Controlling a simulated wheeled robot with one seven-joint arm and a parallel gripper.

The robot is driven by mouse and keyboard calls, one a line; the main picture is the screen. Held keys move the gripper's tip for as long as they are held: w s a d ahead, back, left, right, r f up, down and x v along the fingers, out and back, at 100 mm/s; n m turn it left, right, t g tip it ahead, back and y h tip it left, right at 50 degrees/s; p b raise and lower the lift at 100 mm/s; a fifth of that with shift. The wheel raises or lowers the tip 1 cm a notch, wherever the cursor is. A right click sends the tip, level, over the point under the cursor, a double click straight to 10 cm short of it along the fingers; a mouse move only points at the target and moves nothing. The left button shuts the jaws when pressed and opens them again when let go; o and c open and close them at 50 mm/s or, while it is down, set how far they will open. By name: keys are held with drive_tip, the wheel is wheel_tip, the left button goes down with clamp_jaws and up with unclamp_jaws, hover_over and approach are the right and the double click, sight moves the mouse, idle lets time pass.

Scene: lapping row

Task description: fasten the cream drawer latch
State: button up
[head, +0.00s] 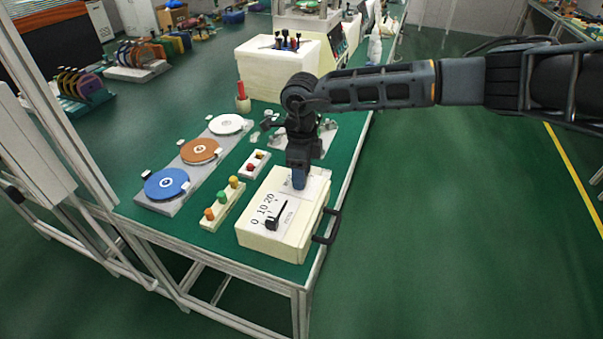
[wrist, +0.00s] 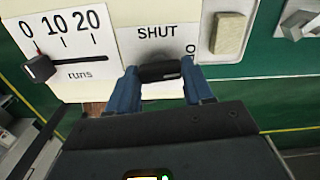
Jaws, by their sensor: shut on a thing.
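The cream drawer box (head: 262,243) stands at the near end of the green bench, with a black pull handle (head: 331,228) on its right side. My gripper (head: 299,184) points down onto the top of the box. In the wrist view, its blue fingers (wrist: 161,88) are shut on a short black latch grip (wrist: 160,72). The grip lies across the lower part of a pale plate marked SHUT (wrist: 156,32). Another, sideways marking beside it is only partly readable. The latch's far side and its seating are hidden by the fingers.
A black knob (wrist: 38,68) on the runs scale sits near 0, left of the latch. A beige block (wrist: 229,33) is to the right. Coloured buttons (head: 222,197) and blue, brown and white discs (head: 200,151) stand left of the box. The floor right of the bench is clear.

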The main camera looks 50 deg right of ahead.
drive_tip(key=n+b, duration=0.3)
drive_tip(key=n, duration=0.1)
drive_tip(key=shift+f, duration=0.15)
drive_tip(key=n+b, duration=0.2)
drive_tip(key=n, duration=0.2)
drive_tip(key=shift+n+b, duration=0.35)
drive_tip(key=shift+n, duration=0.05)
drive_tip(key=n+b, duration=0.2)
drive_tip(key=n, duration=0.2)
drive_tip(key=shift+n+b, duration=0.6)
drive_tip(key=shift+n, duration=1.2)
drive_tip(key=o, duration=1)
drive_tip(key=shift+o, duration=0.2)
drive_tip(key=shift+r, duration=0.25)
wheel_tip(320, 180, up, 8)
drive_tip(key=shift+f, duration=0.2)
